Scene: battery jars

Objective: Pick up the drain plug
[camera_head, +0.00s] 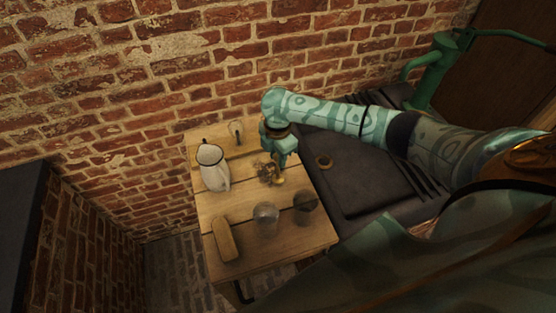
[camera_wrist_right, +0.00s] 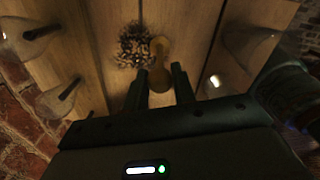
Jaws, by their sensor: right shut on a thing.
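The drain plug (camera_wrist_right: 158,49), a brass-coloured piece with a rounded end and a narrower neck, shows at the fingertips in the wrist view. In the head view a golden round part of it (camera_head: 279,181) shows just below my right gripper (camera_head: 282,163). My right gripper, also in the wrist view (camera_wrist_right: 160,82), is shut on the plug over the wooden table. I cannot tell whether the plug still touches the tabletop. My left gripper is not in view.
A dark tangled clump (camera_head: 265,169) lies beside the plug.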

